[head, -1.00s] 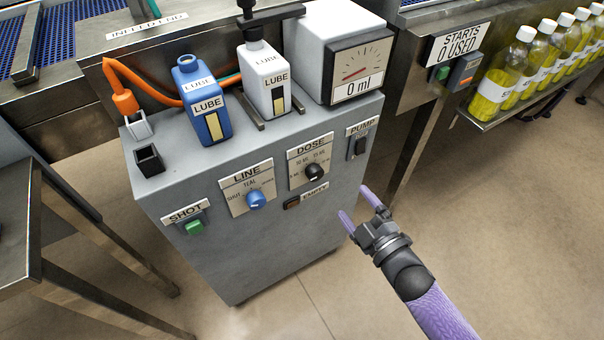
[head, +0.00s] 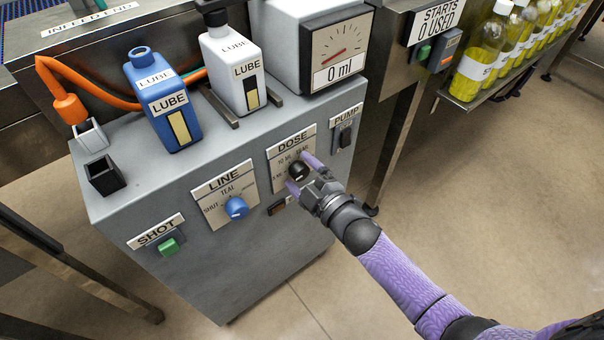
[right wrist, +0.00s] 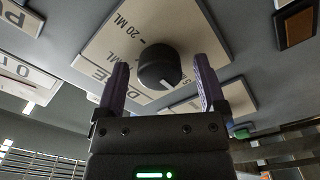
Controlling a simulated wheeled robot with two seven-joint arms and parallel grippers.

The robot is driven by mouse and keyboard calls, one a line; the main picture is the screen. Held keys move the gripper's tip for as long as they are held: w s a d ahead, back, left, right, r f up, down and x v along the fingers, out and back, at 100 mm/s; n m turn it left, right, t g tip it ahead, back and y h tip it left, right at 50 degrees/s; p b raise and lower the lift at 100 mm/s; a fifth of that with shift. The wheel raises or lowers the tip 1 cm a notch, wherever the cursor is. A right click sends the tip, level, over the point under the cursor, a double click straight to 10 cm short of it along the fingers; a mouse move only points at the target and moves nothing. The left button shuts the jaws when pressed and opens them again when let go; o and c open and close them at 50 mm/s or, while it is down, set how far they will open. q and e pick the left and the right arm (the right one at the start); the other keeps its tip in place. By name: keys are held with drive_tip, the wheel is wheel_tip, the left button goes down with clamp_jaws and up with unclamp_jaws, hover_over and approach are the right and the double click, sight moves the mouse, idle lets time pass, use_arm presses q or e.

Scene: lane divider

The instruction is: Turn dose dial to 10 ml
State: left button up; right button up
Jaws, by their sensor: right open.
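The black dose dial (head: 297,170) sits on the DOSE plate (head: 276,155) on the front of the grey cabinet. In the right wrist view the dial (right wrist: 158,66) has a white pointer line, near the "5" marking of the plate (right wrist: 105,45). My right gripper (head: 301,176) is open at the dial, with one purple finger on each side. In the right wrist view the gripper's fingertips (right wrist: 158,72) flank the dial with gaps beside it. Whether they touch it I cannot tell. The gauge (head: 340,52) reads 0 ml. My left gripper is out of view.
The blue LINE knob (head: 236,208) and green SHOT button (head: 169,246) are left of the dose dial. The PUMP switch (head: 345,137) is to its right. A blue LUBE bottle (head: 172,115) and a white one (head: 240,75) stand on the cabinet top.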

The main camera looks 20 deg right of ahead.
drive_tip(key=shift+c, duration=0.5)
drive_tip(key=c, duration=1)
clamp_jaws()
